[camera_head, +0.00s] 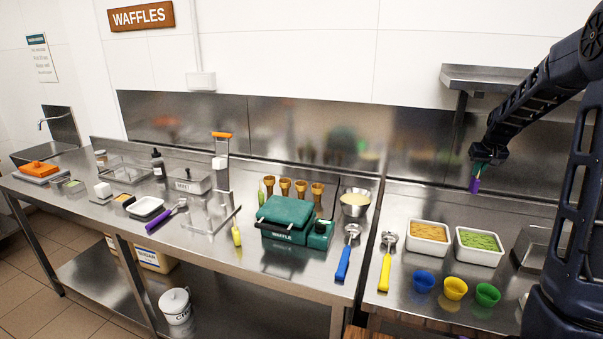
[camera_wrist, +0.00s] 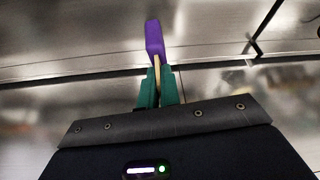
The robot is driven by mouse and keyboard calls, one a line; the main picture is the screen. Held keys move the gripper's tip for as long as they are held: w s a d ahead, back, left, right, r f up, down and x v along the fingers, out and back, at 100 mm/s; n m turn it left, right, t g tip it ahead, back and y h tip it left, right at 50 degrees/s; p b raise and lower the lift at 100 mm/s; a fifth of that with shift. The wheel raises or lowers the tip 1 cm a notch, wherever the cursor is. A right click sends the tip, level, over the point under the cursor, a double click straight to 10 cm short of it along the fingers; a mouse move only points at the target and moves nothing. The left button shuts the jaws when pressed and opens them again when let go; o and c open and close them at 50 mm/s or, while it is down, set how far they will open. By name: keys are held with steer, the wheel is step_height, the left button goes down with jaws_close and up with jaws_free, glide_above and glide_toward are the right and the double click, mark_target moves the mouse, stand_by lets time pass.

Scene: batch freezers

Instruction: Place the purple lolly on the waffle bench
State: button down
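The purple lolly (camera_wrist: 154,40) is held by its pale stick between the green fingertips of my gripper (camera_wrist: 159,88) in the wrist view. In the head view the lolly (camera_head: 475,184) hangs below my gripper (camera_head: 480,167), purple end down, in the air above the right-hand counter, near its back. The waffle bench (camera_head: 215,255) is the long steel counter under the WAFFLES sign (camera_head: 140,16), to the left of my gripper. A green waffle maker (camera_head: 286,220) stands on its right part.
Several cones in a stand (camera_head: 300,188), a batter bowl (camera_head: 355,202) and a blue-handled scoop (camera_head: 346,255) crowd the bench's right end. Trays (camera_head: 428,236) and coloured cups (camera_head: 455,288) sit on the right counter. A wall shelf (camera_head: 485,78) is near my arm. Bare steel shows left of the waffle maker.

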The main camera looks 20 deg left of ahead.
steer(key=s+a+r+n, duration=0.1)
steer(key=s+a, duration=0.4)
steer(key=a, duration=0.5)
steer(key=s+a+r+n+y, duration=0.1)
steer(key=s+a, duration=0.3)
steer(key=a, duration=0.6)
steer(key=s+a+r+n, duration=0.15)
steer(key=s+a, duration=0.35)
steer(key=a, duration=0.6)
steer(key=s+a+r+n+y, duration=0.1)
steer(key=s+a, duration=0.5)
steer(key=s, duration=0.3)
steer(key=s+a+r+n+g, duration=0.1)
steer(key=s+a, duration=0.4)
steer(key=s, duration=0.3)
steer(key=s+a+r+n+y, duration=0.1)
steer(key=s+a+n, duration=0.1)
steer(key=s+a, duration=0.55)
steer(key=shift+m, duration=0.25)
steer(key=f, duration=0.6)
steer(key=s+d+f, duration=0.1)
steer(key=f, duration=1.3)
steer(key=shift+s+d+f, duration=0.2)
steer(key=shift+d+f, duration=0.05)
steer(key=shift+d, duration=0.05)
steer(key=c, duration=2)
jaws_free()
steer(key=shift+f, duration=0.1)
steer(key=o, duration=0.4)
